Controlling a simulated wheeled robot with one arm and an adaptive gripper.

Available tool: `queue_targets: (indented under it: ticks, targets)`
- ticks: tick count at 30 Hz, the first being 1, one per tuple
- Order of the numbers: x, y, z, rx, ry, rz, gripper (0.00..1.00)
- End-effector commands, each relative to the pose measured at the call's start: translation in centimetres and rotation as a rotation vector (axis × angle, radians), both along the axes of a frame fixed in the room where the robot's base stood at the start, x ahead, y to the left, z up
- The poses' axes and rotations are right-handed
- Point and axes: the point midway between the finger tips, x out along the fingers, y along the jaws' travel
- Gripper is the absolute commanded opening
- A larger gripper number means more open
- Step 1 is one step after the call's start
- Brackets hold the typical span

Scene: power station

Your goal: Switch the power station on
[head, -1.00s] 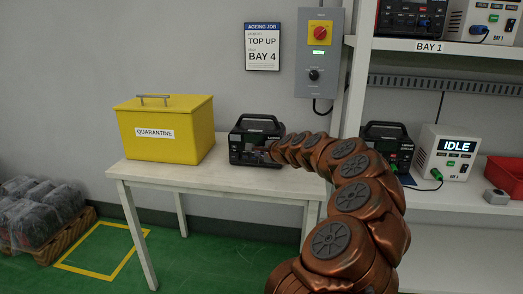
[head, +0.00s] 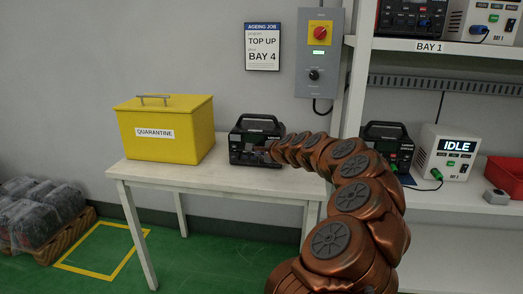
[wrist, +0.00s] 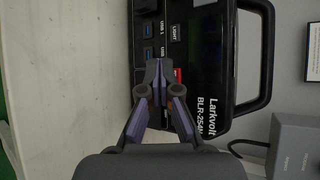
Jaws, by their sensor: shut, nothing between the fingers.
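The black power station (head: 256,137) with a carry handle stands on the white table, right of the yellow box. In the wrist view the power station (wrist: 205,50) appears turned sideways, with "Larkvolt" lettering, a LIGHT button and blue USB ports on its front panel. My gripper (wrist: 158,65) is shut with nothing between its fingers, its tips at or very close to the panel beside the USB ports. A small red part shows just right of the fingertips. The fingers hide part of the panel; contact cannot be told. In the head view my gripper (head: 266,151) is small, at the power station's front.
A yellow QUARANTINE box (head: 168,130) stands on the white table (head: 190,172). A grey wall panel (head: 318,75) with a red knob hangs above. Right, a shelf (head: 450,210) holds another black unit (head: 388,140), a white unit reading IDLE (head: 447,152) and a red bin (head: 508,175).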

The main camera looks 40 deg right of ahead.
Motion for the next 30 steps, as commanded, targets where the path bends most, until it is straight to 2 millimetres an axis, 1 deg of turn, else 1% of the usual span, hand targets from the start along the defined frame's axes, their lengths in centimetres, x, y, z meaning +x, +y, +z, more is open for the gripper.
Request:
queue_targets:
  ticks: [11, 20, 30]
  targets:
    - [0.02, -0.01, 0.01, 0.0, 0.0, 0.0, 0.0]
    - [0.41, -0.64, -0.03, 0.001, 0.001, 0.0, 0.0]
    - [0.44, -0.71, -0.01, 0.0, 0.001, 0.0, 0.0]
